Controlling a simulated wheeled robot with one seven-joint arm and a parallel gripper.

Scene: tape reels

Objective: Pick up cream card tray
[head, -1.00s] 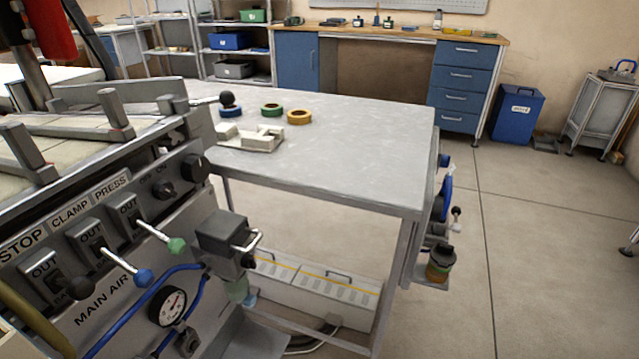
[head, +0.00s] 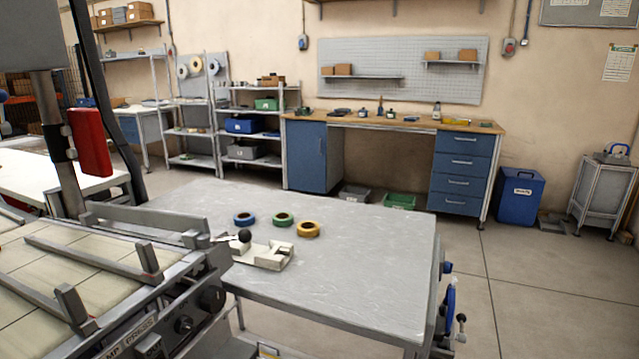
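The cream card tray (head: 268,254) appears to be the pale, notched block on the grey metal table (head: 360,262), near the table's left side. A dark ball-topped knob (head: 244,235) shows at its left end; I cannot tell whether it belongs to the tray or to the machine beside it. Three tape reels lie just behind the tray: a blue one (head: 244,219), a green one (head: 283,219) and a yellow one (head: 308,229). My gripper is not in view.
A machine with rails and knobs (head: 110,270) stands at the front left, close against the table. The table's middle and right are bare. A workbench with blue drawers (head: 464,165) stands along the back wall. Open floor lies to the right, with a blue bin (head: 519,197) beyond.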

